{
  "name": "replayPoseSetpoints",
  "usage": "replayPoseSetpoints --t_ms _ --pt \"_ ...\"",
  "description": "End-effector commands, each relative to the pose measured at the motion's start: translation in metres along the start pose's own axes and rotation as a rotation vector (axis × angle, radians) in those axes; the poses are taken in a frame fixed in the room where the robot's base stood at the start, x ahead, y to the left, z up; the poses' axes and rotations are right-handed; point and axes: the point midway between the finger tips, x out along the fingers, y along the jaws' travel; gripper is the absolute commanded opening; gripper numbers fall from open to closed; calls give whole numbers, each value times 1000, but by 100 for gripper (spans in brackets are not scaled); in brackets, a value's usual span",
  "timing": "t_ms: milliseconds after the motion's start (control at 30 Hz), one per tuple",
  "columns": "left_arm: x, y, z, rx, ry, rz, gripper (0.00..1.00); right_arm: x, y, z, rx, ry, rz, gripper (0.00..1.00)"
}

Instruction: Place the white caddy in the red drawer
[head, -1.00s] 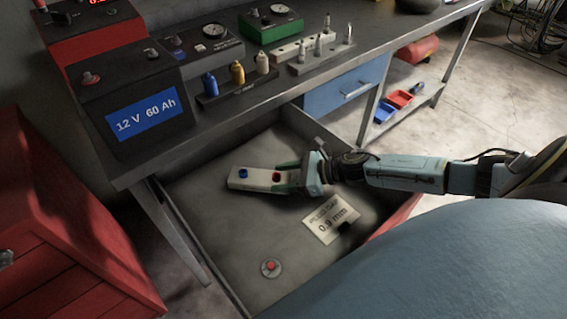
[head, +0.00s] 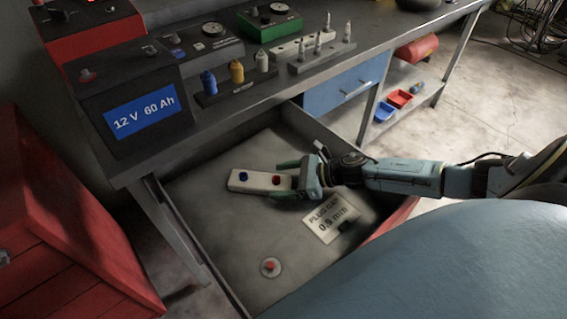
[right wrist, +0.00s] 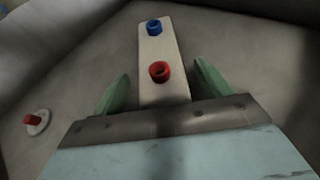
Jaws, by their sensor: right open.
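The white caddy (head: 259,181) is a long narrow block with a blue ring and a red ring on top. It lies inside the open drawer (head: 214,221), whose red front edge shows partly behind my arm. My right gripper (head: 289,180) is at the caddy's right end. In the right wrist view the caddy (right wrist: 158,42) lies between the two green fingers (right wrist: 160,92), with a gap on each side, so the gripper is open around its near end. My left gripper is not in view.
A "plug gap 0.9 mm" card (head: 331,219) and a disc with a red knob (head: 270,267) lie in the drawer. A battery box (head: 137,110) and several bottles stand on the bench above. A closed blue drawer (head: 345,88) is to the right. A red cabinet (head: 60,230) is at left.

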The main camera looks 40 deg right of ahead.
Motion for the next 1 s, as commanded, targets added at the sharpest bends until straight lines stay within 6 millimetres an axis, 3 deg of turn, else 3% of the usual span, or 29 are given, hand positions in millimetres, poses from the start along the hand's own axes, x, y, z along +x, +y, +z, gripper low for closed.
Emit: replayPoseSetpoints --t_ms 133,600,1000 --pt "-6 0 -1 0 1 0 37 -2 0 5 0 0 0 77" --pt "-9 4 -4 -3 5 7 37 -67 0 2 1 3 0 77" --pt "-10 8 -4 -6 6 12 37 -76 0 3 0 0 0 77"
